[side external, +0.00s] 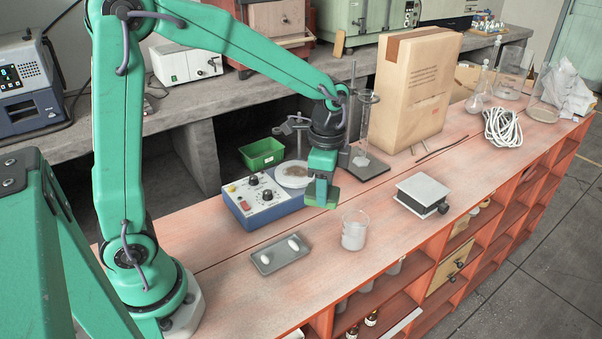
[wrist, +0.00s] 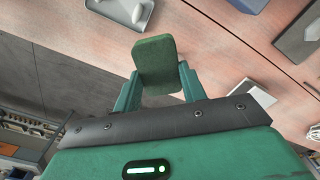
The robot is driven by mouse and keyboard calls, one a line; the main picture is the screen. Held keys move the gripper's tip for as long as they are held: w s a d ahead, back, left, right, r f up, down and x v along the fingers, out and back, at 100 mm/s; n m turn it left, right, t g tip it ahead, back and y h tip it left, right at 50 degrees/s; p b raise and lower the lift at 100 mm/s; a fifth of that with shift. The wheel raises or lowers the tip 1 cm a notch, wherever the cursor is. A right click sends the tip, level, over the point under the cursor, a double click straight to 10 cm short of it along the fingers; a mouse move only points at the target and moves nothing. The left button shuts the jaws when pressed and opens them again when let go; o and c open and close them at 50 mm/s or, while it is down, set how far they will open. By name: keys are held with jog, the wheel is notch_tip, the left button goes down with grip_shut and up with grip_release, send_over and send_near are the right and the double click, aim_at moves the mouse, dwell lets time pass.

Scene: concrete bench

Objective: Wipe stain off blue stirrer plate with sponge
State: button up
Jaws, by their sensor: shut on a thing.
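The blue stirrer plate (side external: 262,203) stands on the red bench, with knobs on its front panel and a round white top (side external: 283,170). A brownish stain (side external: 294,183) shows on that top. My gripper (side external: 322,180) points down just right of the white top in the side view. It is shut on a dark green sponge (side external: 327,194), which also shows between the fingers in the wrist view (wrist: 155,58). My gripper hides part of the stirrer's right side. I cannot tell how high the sponge is above the bench.
A glass beaker (side external: 354,231) and a grey tray (side external: 280,256) with white pieces stand in front. A green bin (side external: 262,154) is behind the stirrer. A stand with a glass cylinder (side external: 366,125), a cardboard box (side external: 415,95) and a silver-topped block (side external: 422,192) are to the right.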

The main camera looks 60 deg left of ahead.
jog(key=w+a+m, duration=0.1)
jog(key=a+m, duration=0.3)
jog(key=a, duration=0.5)
jog(key=w+a+r+m, duration=0.1)
jog(key=a+m, duration=0.2)
jog(key=a, duration=0.7)
jog(key=shift+w+a+r+m, duration=0.25)
jog(key=shift+w+a+m, duration=0.05)
jog(key=shift+m, duration=0.1)
